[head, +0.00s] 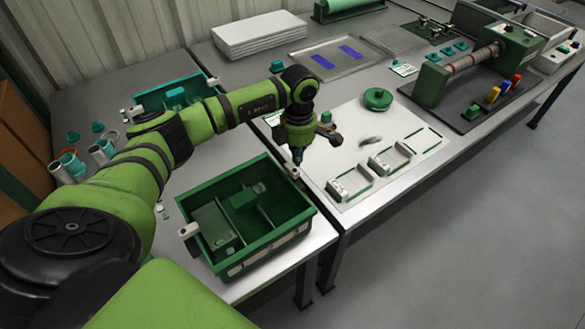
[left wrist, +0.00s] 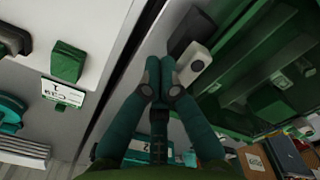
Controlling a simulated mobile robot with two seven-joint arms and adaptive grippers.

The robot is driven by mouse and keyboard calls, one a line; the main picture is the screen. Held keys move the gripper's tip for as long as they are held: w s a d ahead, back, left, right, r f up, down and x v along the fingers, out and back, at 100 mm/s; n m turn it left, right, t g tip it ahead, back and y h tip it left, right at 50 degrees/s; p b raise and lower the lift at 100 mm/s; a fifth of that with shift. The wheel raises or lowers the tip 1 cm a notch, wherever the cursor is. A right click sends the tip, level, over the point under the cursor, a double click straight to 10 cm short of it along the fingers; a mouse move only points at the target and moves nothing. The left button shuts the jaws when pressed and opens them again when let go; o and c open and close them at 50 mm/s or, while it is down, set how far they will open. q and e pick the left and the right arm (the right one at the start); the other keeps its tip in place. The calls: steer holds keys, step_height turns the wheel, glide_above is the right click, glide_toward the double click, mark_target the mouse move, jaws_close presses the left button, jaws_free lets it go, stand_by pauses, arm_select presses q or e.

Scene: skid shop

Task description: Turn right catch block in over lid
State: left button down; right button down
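A green box (head: 188,198) with inner dividers stands on the near bench. A small pale block, the right catch block (head: 294,173), is at its right rim; another pale catch block (head: 188,231) is at its left rim. My left gripper (head: 297,158) points down just above the right catch block. In the left wrist view, the fingertips of my left gripper (left wrist: 158,76) are together with nothing visible between them. The right catch block (left wrist: 193,62) lies just right of them; I cannot tell if they touch. I cannot make out a separate lid. My right gripper is out of view.
A second bench (head: 340,217) adjoins on the right, with pale brackets (head: 388,158) and a green round part (head: 377,99). A teal bin (head: 148,98) and several cups stand behind my left arm. The floor on the right is clear.

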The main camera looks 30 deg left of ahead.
mark_target(292, 165)
arm_select(q)
steer(key=shift+s+a, duration=0.25)
steer(key=shift+s, duration=0.4)
stand_by(0.6)
steer(key=shift+s+f+p, duration=0.1)
steer(key=shift+s+p, duration=0.25)
steer(key=shift+s, duration=0.15)
stand_by(0.3)
steer(key=shift+w+r+p, duration=0.15)
steer(key=shift+r+p, duration=0.4)
steer(key=shift+r, duration=0.25)
step_height(292, 165, up, 2)
steer(key=shift+d+r+p, duration=0.1)
steer(key=shift+r+p, duration=0.1)
steer(key=shift+p, duration=0.45)
steer(key=shift+r+p, duration=0.65)
steer(key=shift+r, duration=0.25)
steer(key=shift+r+p, duration=0.4)
steer(key=shift+r, duration=0.4)
steer(key=shift+a+f, duration=0.1)
steer(key=shift+a, duration=0.1)
